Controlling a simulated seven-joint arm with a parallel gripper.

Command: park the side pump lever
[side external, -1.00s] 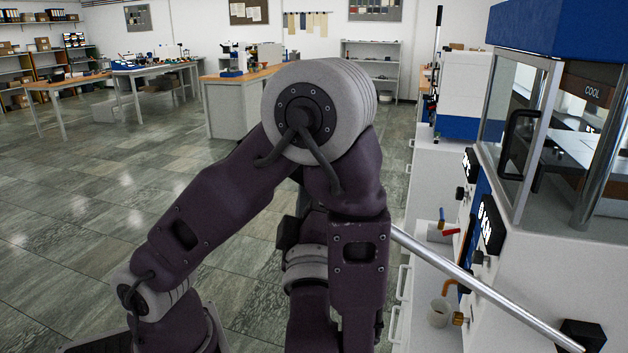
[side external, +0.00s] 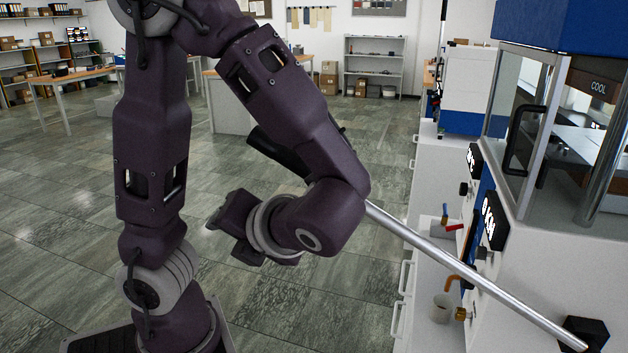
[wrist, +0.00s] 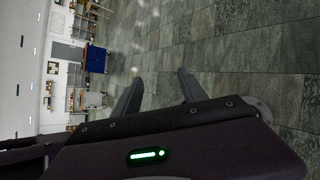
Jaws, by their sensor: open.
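The side pump lever is a long silver bar (side external: 470,275) in the side view. It rises at a slant to the left from a black block (side external: 585,334) on the press at the lower right. Its middle passes behind my arm, and a black grip (side external: 278,152) in line with it shows beyond. My gripper (side external: 218,217) is left of and below the grip, apart from the lever, its fingers barely distinguishable there. In the wrist view its two fingers (wrist: 160,88) are spread, with nothing between them. The lever does not show in the wrist view.
The press has a glass-doored chamber (side external: 525,135) with a black handle. The tiled floor (side external: 340,290) left of the cabinets is open.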

